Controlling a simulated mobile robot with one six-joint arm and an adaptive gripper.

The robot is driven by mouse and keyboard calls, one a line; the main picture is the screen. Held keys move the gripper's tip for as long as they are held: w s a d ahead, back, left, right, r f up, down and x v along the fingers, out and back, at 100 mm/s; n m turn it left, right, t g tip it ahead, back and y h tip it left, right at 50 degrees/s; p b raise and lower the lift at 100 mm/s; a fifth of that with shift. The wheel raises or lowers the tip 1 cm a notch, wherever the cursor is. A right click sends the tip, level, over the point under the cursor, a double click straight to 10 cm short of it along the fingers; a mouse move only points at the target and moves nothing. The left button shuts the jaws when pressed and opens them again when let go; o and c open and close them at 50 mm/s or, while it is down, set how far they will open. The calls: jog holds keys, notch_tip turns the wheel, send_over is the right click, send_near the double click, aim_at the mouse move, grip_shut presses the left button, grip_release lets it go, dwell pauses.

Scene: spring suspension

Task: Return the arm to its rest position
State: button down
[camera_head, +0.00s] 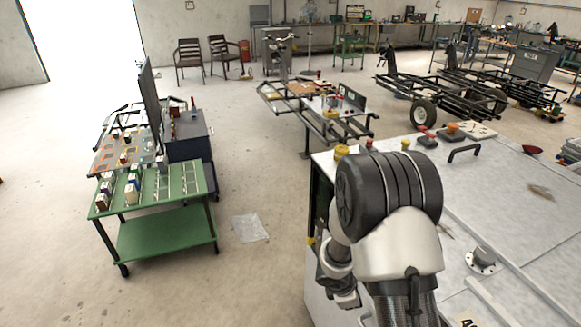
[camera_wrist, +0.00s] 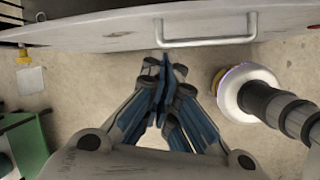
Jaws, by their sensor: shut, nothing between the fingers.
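My gripper (camera_wrist: 172,75) is shut, with its blue-grey fingertips together and nothing between them. In the wrist view it hangs over bare concrete floor. In the head view my arm (camera_head: 390,205) bends in front of the camera at the lower right, with its black joint cover and pale link nearest. Its far part (camera_head: 340,280) hangs down to the left of that joint. The fingertips are hidden in the head view.
A green cart (camera_head: 160,240) carrying small boxes stands at the left; its edge shows in the wrist view (camera_wrist: 30,145). A clear sheet (camera_head: 250,228) lies on the floor. A workstation (camera_head: 280,90) and wheeled frames (camera_head: 425,95) stand farther back. The floor between is open.

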jog(key=s+d+r+m+b, duration=0.25)
jog(key=r+m, duration=0.25)
jog(key=r, duration=0.3)
jog(key=s+d+r+m+b, duration=0.1)
jog(key=s+r+m+b, duration=0.25)
jog(key=r, duration=0.45)
jog(key=s+a+r+m+t+y+b, duration=0.1)
jog(key=s+a+m+y+b, duration=0.1)
jog(key=s+m, duration=0.3)
jog(key=s+a+r+m+t+y+b, duration=0.1)
jog(key=s+a+m+b, duration=0.4)
jog(key=s, duration=0.7)
jog(key=shift+s+a+r+y, duration=0.15)
jog(key=shift+s+r+y, duration=0.25)
jog(key=shift+r, duration=0.25)
